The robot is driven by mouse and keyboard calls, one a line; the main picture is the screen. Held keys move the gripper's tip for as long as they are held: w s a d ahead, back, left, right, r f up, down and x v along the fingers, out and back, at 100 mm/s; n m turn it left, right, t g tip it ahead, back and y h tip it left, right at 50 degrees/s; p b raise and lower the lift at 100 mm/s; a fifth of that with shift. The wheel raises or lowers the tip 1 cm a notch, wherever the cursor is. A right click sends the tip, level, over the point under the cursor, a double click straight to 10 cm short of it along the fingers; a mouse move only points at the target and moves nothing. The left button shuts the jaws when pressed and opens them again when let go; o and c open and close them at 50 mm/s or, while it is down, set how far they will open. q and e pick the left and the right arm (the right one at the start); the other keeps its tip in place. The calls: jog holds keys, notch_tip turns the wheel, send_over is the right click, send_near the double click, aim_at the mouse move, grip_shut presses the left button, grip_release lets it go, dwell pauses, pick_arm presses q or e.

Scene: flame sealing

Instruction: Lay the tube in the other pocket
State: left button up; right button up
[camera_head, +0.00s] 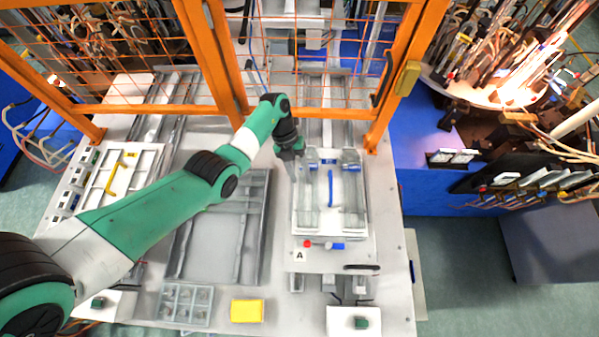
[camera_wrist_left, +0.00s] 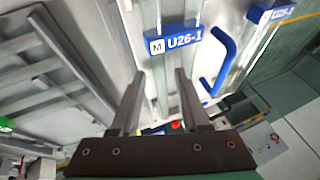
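A white tray (camera_head: 297,228) stands right of centre behind a card marked A. Clear, glassy lengths run front to back along its left side (camera_head: 308,195) and right side (camera_head: 352,200); I cannot tell which is the tube or where the pockets' edges are. A blue bar handle (camera_head: 330,188) stands between them. My left gripper (camera_head: 292,160) is over the tray's back left corner. In the left wrist view its fingers (camera_wrist_left: 160,75) are apart, with a pale strip and the blue label U26-1 (camera_wrist_left: 174,40) beyond them. Nothing is clearly held. My right gripper is out of view.
A grey empty frame (camera_head: 212,245) lies left of the tray. A second white tray with a yellow handle (camera_head: 112,175) is at the far left. A yellow block (camera_head: 247,311) lies in front. An orange mesh guard (camera_head: 215,60) closes off the back.

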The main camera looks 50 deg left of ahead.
pick_arm(q)
jog(key=shift+o, duration=0.3)
jog(key=shift+r, duration=0.1)
jog(key=p+v, duration=0.1)
jog(key=v, duration=1)
jog(key=shift+a+r+p, duration=0.2)
jog(key=shift+p, duration=0.1)
